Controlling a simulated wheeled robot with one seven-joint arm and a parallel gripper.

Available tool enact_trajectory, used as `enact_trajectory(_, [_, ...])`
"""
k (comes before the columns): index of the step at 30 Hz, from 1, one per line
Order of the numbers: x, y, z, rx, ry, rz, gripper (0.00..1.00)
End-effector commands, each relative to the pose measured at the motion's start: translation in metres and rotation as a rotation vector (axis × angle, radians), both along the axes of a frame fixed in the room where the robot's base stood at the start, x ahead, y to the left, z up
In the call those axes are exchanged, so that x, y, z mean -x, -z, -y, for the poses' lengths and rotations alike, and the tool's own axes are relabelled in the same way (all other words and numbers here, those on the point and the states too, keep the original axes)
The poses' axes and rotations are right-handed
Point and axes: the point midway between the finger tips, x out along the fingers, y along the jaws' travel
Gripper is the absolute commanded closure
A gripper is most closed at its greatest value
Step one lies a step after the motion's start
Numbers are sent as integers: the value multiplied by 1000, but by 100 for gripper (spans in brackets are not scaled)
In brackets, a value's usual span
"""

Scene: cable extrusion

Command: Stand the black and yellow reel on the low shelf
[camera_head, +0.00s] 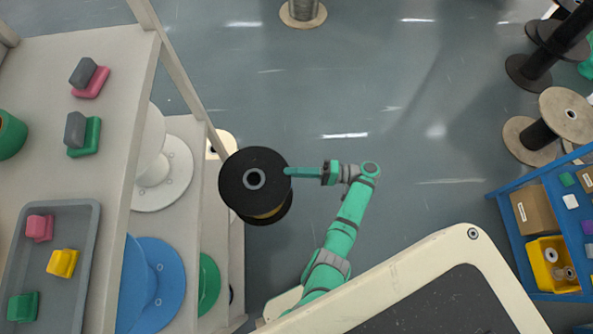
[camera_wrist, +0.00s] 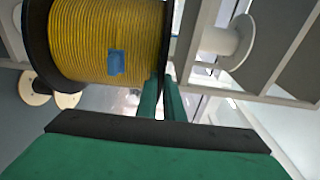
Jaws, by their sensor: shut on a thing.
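The black and yellow reel (camera_head: 254,180) is in the middle of the head view, its black flange facing up toward the camera and a little yellow winding showing at the lower edge. In the wrist view the reel (camera_wrist: 108,42) fills the upper left, with yellow cable wound between black flanges and a blue patch on it. My gripper (camera_head: 289,171) is shut on the reel's right edge in the head view. In the wrist view the green fingers of my gripper (camera_wrist: 162,100) close on its right flange. The reel is held beside the shelf unit (camera_head: 148,60); its lower levels are partly hidden.
A white reel (camera_head: 175,172), a blue reel (camera_head: 160,285) and a green reel (camera_head: 208,284) occupy lower shelf levels at left. A grey tray (camera_head: 95,215) lies on top. The floor between is mostly clear.

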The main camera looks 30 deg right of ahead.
Motion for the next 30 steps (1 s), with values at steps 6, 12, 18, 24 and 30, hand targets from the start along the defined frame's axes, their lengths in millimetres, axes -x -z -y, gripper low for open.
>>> enact_trajectory(6, [-4,0,-11,-1,-3,2,100])
enact_trajectory(12, [-7,1,-21,0,-3,0,100])
enact_trajectory(18, [-12,0,-32,0,-3,1,100])
enact_trajectory(24, [-15,1,-42,0,-3,0,100])
enact_trajectory(30, [-20,2,-54,1,-2,-2,100])
